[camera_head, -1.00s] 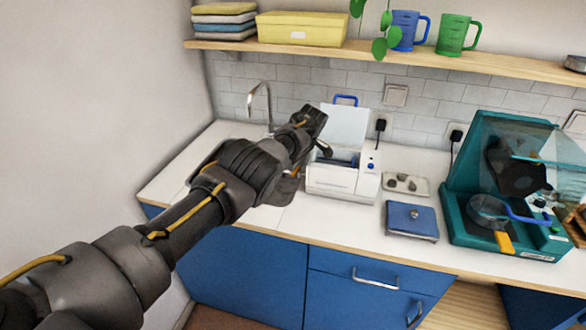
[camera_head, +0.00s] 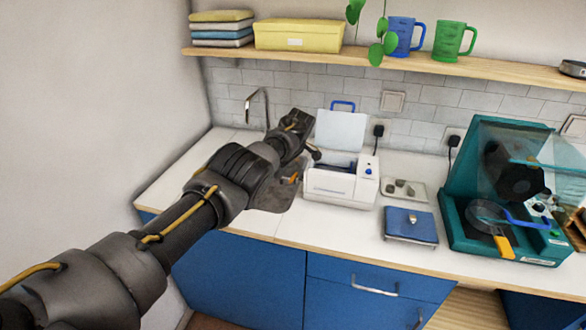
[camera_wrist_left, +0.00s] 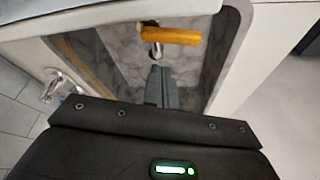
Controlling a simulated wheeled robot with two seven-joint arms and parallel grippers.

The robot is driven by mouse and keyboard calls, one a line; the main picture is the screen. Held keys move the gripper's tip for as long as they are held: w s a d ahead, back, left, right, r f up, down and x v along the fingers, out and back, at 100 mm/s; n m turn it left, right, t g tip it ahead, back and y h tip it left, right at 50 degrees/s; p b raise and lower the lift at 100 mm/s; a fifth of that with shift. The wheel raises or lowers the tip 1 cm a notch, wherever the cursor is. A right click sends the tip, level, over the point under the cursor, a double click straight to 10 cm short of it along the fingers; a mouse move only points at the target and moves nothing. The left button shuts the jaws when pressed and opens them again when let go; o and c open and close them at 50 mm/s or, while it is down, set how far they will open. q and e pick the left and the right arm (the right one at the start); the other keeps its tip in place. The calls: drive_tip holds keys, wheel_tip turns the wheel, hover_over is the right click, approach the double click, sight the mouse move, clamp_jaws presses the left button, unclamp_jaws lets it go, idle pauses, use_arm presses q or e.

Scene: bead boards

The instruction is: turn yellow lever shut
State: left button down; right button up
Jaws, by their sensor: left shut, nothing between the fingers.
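The yellow lever (camera_wrist_left: 170,36) shows in the left wrist view as an orange-yellow bar on a short metal stem, lying roughly level across the picture over a grey basin (camera_wrist_left: 207,62). My left gripper (camera_wrist_left: 157,72) is shut and empty. Its fingertips are just below the stem in that view; I cannot tell whether they touch it. In the head view, a small yellow piece (camera_head: 294,178) shows by the basin, beside my left arm, which covers part of the basin. My right gripper is not in view.
A tap (camera_head: 258,96) stands behind the basin. A white machine with a raised lid (camera_head: 340,187) is close on the right. Beyond it are a stone tray (camera_head: 418,191), a blue scale (camera_head: 410,224) and a teal machine (camera_head: 458,205). A shelf (camera_head: 330,57) runs above.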

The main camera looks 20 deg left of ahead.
use_arm(q)
wheel_tip(320, 180, up, 3)
drive_tip(key=shift+w+r+p, duration=0.1)
drive_tip(key=shift+p, duration=0.8)
drive_tip(key=b+v, duration=0.1)
drive_tip(key=v, duration=0.5)
drive_tip(key=shift+d+r, duration=0.15)
drive_tip(key=shift+r, duration=0.15)
